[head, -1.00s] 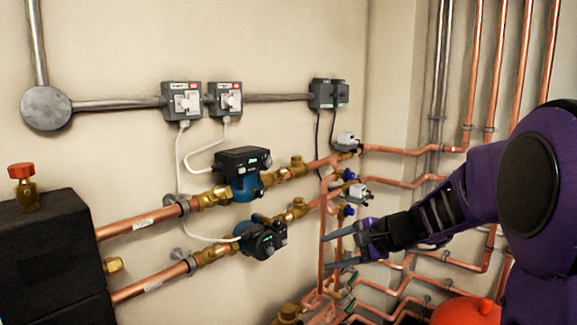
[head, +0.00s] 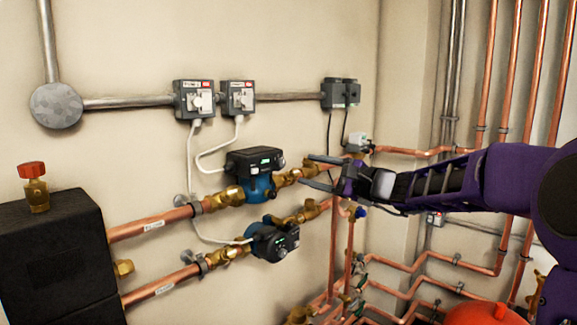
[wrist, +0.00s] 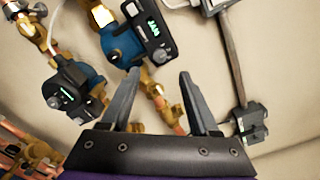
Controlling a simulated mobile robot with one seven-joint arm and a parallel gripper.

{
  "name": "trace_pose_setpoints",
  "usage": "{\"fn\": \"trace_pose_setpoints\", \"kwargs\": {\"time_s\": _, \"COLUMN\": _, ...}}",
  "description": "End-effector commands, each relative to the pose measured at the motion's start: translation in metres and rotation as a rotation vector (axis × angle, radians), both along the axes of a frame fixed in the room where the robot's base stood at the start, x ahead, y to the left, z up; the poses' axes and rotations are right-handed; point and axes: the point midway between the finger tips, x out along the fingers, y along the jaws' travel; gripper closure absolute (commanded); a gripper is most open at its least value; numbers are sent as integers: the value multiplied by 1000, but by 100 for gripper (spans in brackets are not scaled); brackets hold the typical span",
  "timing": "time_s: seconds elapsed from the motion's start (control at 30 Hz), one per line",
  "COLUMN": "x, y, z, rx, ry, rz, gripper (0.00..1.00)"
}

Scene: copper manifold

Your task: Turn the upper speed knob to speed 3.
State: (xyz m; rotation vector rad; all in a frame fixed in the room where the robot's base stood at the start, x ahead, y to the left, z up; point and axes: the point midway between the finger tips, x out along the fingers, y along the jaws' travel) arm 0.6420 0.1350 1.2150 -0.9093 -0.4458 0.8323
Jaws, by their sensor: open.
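The upper pump (head: 255,162) has a black control head with a lit green display and a blue body. Its speed knob (head: 280,162) sits at the right end of the head; the knob also shows in the wrist view (wrist: 160,55), just beyond my fingertips. I cannot read its setting. My gripper (head: 309,171) is open and empty, right of the upper pump at about knob height, with its fingers pointing left. In the wrist view, the knob appears roughly between the fingertips (wrist: 160,73), apart from them.
The lower pump (head: 272,240), with its own knob, sits below; it is at left in the wrist view (wrist: 72,90). Copper pipes (head: 150,225) and brass fittings surround both. Switch boxes (head: 194,100) and white cables are above. A black insulated block (head: 55,255) stands left.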

Motion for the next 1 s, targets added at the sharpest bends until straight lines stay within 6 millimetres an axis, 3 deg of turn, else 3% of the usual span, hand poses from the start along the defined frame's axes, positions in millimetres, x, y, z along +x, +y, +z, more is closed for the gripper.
{"fn": "trace_pose_setpoints", "kwargs": {"time_s": 0.1, "x": 16, "y": 22, "z": 0, "rx": 2, "ry": 1, "rz": 4, "gripper": 38}}
{"fn": "trace_pose_setpoints", "kwargs": {"time_s": 0.33, "x": 40, "y": 52, "z": 1, "rx": 1, "ry": 1, "rz": 2, "gripper": 38}}
{"fn": "trace_pose_setpoints", "kwargs": {"time_s": 0.8, "x": 50, "y": 64, "z": 0, "rx": -1, "ry": 0, "rz": -1, "gripper": 38}}
{"fn": "trace_pose_setpoints", "kwargs": {"time_s": 0.83, "x": 50, "y": 64, "z": 0, "rx": -1, "ry": 0, "rz": -1, "gripper": 40}}
{"fn": "trace_pose_setpoints", "kwargs": {"time_s": 1.0, "x": 50, "y": 64, "z": 0, "rx": -1, "ry": 0, "rz": -1, "gripper": 71}}
